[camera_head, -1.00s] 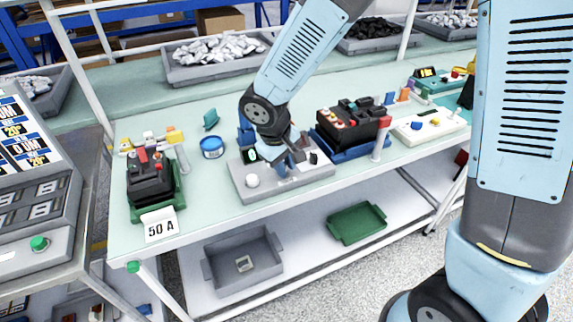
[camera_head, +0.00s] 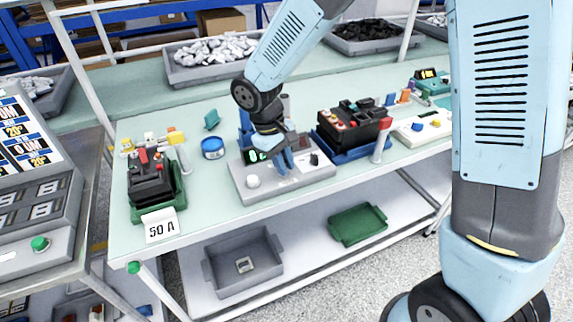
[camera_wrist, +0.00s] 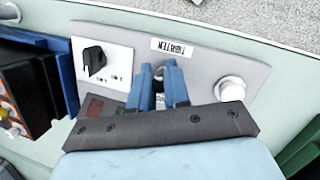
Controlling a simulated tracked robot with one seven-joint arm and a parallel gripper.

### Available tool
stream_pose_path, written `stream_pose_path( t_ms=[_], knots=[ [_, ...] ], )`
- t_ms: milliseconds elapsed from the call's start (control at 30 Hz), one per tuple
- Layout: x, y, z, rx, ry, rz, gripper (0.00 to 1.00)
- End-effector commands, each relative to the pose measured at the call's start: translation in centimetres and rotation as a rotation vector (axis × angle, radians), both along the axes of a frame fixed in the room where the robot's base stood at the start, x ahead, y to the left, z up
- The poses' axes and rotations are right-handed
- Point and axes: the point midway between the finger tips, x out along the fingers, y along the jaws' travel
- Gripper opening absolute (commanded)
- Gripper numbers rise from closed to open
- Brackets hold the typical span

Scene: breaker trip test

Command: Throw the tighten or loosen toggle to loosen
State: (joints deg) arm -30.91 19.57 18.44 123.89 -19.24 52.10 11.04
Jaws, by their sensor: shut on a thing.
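A grey control box (camera_head: 285,190) stands on the green bench top. It also shows in the wrist view (camera_wrist: 205,65), with a label reading TIGHTEN (camera_wrist: 174,50), upside down there. My gripper (camera_head: 284,167) is at the middle of the box; its blue fingers (camera_wrist: 165,78) are shut on the toggle (camera_wrist: 159,76). Only a little of the toggle shows between the fingers, so its throw position is hard to tell. No loosen label is visible; the gripper may cover it.
A black breaker on a blue stand (camera_head: 352,125) is close on the right. A blue tape roll (camera_head: 212,148) lies left.

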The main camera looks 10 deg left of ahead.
Motion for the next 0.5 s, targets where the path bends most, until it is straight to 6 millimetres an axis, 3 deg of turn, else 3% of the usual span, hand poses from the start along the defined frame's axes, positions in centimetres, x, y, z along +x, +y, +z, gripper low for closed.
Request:
stream_pose_path(
  t_ms=[500],
  knots=[
    [1.9,1.1,0.0,-0.23,0.376,-0.001,0.0]
  ],
)
